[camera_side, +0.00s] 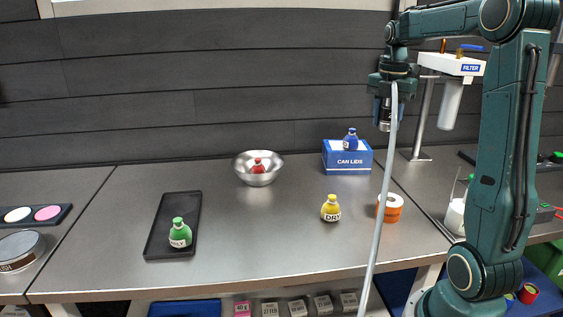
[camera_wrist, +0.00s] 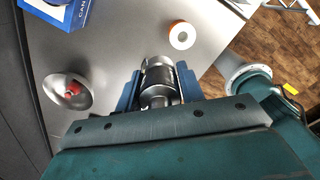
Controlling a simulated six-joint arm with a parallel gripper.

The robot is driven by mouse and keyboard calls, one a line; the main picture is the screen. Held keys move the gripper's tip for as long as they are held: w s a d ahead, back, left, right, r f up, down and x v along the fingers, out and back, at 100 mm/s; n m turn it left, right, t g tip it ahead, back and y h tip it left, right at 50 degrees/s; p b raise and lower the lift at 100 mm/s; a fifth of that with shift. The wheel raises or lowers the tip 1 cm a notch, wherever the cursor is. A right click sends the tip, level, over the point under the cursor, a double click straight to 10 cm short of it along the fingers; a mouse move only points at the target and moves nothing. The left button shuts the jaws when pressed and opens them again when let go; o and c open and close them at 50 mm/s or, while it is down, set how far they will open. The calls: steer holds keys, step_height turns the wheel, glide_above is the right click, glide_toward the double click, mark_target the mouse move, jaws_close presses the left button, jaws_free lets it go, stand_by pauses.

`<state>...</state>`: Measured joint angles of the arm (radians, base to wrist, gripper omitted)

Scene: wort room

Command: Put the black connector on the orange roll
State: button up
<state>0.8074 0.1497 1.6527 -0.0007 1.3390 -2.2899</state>
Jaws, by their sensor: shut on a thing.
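The black connector (camera_wrist: 158,80), a dark cylinder with silver metal bands, is between the blue fingers of my gripper (camera_wrist: 160,92). In the side view my gripper (camera_side: 382,108) is shut on the connector (camera_side: 384,125), high above the table and pointing down. The orange roll (camera_side: 395,213) lies on the table near its right edge, below my gripper, with a white top. It also shows in the wrist view (camera_wrist: 182,27), apart from and beyond the connector. A pale hose (camera_side: 380,200) hangs down in front of the roll's left part; I cannot tell where its upper end attaches.
A yellow bottle (camera_side: 331,208) stands left of the roll. A blue box (camera_side: 347,160) with a blue bottle (camera_side: 350,139) is behind. A steel bowl (camera_side: 243,168) holds a red bottle (camera_side: 258,166). A black tray (camera_side: 181,200) holds a green bottle (camera_side: 180,233). A filter stand (camera_side: 452,65) is at right.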

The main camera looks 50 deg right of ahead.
steer(key=s+a+r+n, duration=0.1)
steer(key=s+a+r, duration=0.1)
steer(key=s, duration=0.3)
steer(key=shift+s+a, duration=0.2)
glide_above(391, 199)
step_height(391, 199, down, 16)
steer(key=shift+r, duration=0.2)
steer(key=shift+f, duration=0.1)
steer(key=shift+f, duration=2)
steer(key=shift+f, duration=0.1)
steer(key=o, duration=1.1)
